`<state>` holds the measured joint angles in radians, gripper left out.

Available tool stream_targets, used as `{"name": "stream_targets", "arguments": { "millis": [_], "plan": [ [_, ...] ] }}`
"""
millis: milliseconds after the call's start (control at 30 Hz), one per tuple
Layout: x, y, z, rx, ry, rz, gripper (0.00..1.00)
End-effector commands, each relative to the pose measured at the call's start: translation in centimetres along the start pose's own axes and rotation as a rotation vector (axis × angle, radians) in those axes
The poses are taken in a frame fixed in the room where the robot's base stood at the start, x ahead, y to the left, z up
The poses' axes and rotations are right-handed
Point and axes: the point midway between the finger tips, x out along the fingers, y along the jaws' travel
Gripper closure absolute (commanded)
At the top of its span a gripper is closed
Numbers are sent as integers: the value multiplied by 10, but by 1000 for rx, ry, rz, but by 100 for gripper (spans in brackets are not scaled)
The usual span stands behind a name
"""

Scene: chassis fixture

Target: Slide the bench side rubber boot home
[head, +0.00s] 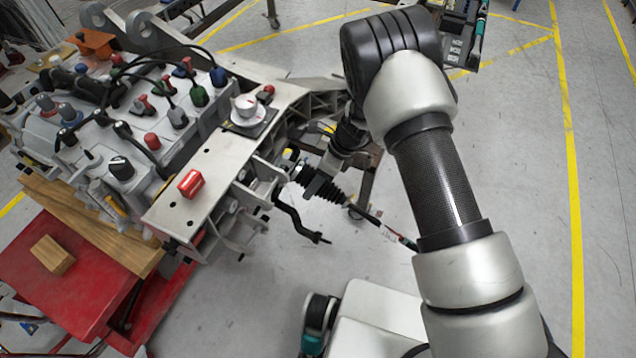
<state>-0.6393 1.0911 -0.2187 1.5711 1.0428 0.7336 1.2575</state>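A black ribbed rubber boot (328,190) sits around a thin rod (375,217) on the near right side of the chassis fixture (205,175). The rod slants down to the right from the boot. My gripper (315,180) reaches down from my wrist to the left, chassis-side end of the boot. Its dark fingers overlap the boot's end in the picture. They are small and partly hidden, so I cannot tell whether they grip it. The boot's seat is also hard to make out behind the gripper.
A black bent lever (297,220) hangs below the fixture, left of the boot. A red switch (191,183) and a white knob (246,106) sit on the fixture's top plate. A red bench (75,275) with a wooden block (53,254) stands lower left. Floor at right is clear.

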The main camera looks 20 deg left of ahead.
Motion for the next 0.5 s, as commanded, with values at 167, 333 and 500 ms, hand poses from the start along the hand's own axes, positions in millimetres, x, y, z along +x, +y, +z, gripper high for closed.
{"name": "stream_targets", "arguments": {
  "millis": [167, 333, 500],
  "plan": [
    [-2, 0, 3, 1, -6, -1, 37],
    [-1, 0, 2, 0, -4, -1, 31],
    [-2, 0, 2, 0, -4, -1, 31]
  ]
}}
